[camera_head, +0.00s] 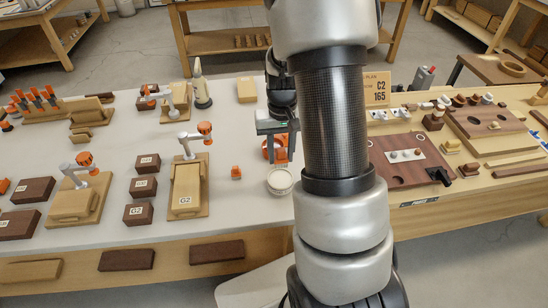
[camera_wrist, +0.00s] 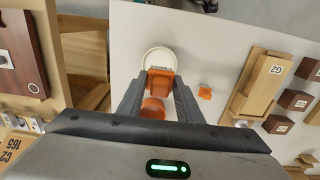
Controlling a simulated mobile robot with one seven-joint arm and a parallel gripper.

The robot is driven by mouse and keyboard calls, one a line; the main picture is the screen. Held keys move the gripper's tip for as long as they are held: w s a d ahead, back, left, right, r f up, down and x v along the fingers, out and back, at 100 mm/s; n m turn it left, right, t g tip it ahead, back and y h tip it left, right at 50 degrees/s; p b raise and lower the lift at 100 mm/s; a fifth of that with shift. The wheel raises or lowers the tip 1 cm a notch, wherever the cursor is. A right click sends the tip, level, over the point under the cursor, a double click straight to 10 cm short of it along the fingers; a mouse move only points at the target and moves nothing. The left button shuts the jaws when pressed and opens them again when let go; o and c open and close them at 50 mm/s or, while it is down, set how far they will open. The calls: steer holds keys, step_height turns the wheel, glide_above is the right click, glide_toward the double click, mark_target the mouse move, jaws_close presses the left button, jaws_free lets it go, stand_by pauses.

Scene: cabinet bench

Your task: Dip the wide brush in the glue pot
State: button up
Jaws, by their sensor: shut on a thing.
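My gripper (camera_head: 275,130) hangs over the bench beside my arm. In the wrist view its two fingers (camera_wrist: 160,92) are shut on an orange brush (camera_wrist: 162,82), which also shows in the head view (camera_head: 281,155). The round, pale glue pot (camera_head: 280,181) stands on the white bench top just below and in front of the brush. In the wrist view the brush covers part of the pot's near rim (camera_wrist: 147,56). I cannot tell whether the bristles are inside the pot. A rounded orange piece (camera_wrist: 152,108) shows between the fingers, partly hidden.
A small orange piece (camera_head: 236,173) lies left of the pot. Further left are a wooden fixture marked G2 (camera_head: 187,186), dark blocks (camera_head: 138,214) and an orange clamp (camera_head: 205,128). A dark red board (camera_head: 408,175) lies right of my arm.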

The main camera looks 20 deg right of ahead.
steer(key=shift+f+b, duration=2.2)
steer(key=shift+f, duration=0.85)
steer(key=shift+f+b, duration=0.45)
steer(key=shift+f, duration=0.15)
steer(key=shift+r, duration=0.1)
steer(key=shift+r+p, duration=2.55)
steer(key=shift+r, duration=0.95)
